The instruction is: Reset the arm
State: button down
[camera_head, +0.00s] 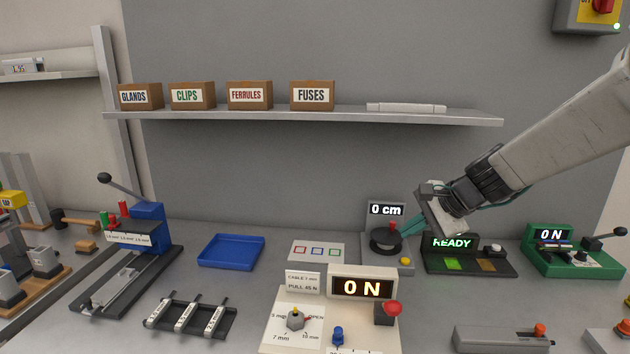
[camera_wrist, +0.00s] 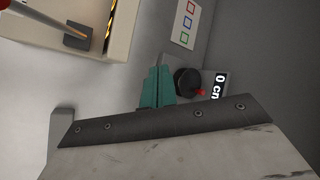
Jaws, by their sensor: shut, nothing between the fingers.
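My gripper (camera_head: 408,228) reaches in from the right in the head view, above the bench near the "0 cm" device. Its teal fingers (camera_wrist: 157,88) show in the wrist view, shut together with nothing between them. The "0 cm" device (camera_head: 386,211), with a black round drum and a red knob, is just behind or beside the fingertips; it also shows in the wrist view (camera_wrist: 216,84). I cannot tell whether the fingers touch it.
A pull tester (camera_head: 362,288) reading "0 N" stands at the front. A blue tray (camera_head: 231,239), a marked card (camera_head: 317,251) and a green tester (camera_head: 551,236) are on the bench. A shelf (camera_head: 300,116) with labelled boxes runs along the wall.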

jog(key=s+r+n+g+h, duration=0.3)
jog(key=s+n, duration=0.5)
jog(key=s, duration=1.1)
jog(key=s+d+n+g+h, duration=0.1)
jog(key=s+d+n+h, duration=0.2)
jog(key=s, duration=1)
jog(key=shift+s+d+f+n, duration=0.4)
jog(key=shift+d+n, duration=0.4)
jog(key=shift+d, duration=0.3)
